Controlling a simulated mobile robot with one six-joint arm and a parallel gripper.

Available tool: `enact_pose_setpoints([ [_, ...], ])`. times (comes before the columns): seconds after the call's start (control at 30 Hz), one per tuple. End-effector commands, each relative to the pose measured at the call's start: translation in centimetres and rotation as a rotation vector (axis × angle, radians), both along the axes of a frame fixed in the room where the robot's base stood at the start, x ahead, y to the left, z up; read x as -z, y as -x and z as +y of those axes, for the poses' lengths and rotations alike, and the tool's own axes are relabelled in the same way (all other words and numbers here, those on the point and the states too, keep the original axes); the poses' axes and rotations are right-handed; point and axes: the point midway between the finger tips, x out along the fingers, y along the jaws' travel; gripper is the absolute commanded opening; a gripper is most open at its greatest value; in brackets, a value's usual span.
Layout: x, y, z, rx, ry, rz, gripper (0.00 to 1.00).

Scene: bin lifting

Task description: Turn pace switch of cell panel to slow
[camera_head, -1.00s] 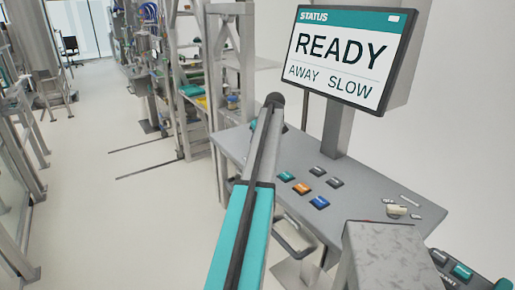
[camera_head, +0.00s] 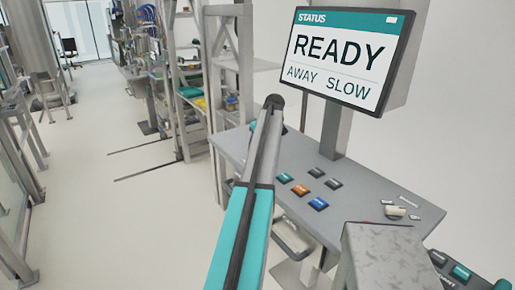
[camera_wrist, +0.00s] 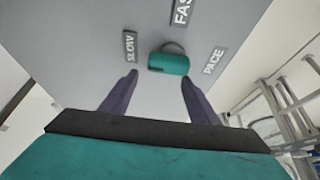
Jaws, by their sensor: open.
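In the wrist view a teal pace knob (camera_wrist: 168,64) sits on a grey panel (camera_wrist: 85,40). A SLOW label (camera_wrist: 130,46) is to its left, a partly cut-off FAST label (camera_wrist: 182,10) above, and a PACE label (camera_wrist: 214,61) to its right. The knob's long side lies across the picture, with a dark mark at its left end. My gripper (camera_wrist: 159,81) is open, fingers apart just short of the knob, one towards each side; no contact shows. The gripper is not visible in the head view. The status screen (camera_head: 345,55) reads READY, AWAY, SLOW.
A mottled grey block (camera_head: 390,255) stands in front. Shelving (camera_head: 200,80) stands behind; the floor at left (camera_head: 90,220) is open.

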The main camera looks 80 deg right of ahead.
Motion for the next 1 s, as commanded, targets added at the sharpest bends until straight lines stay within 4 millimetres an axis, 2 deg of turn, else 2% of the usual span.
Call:
enact_pose_setpoints([
  [0.03, 1.6, 1.3, 2.4, -0.016, -0.083, 0.030, 0.67],
  [0.27, 0.2, 1.6, 2.6, -0.014, -0.073, 0.028, 0.67],
  [1.0, -9.8, 3.2, 3.9, -0.002, -0.015, 0.006, 0.67],
])
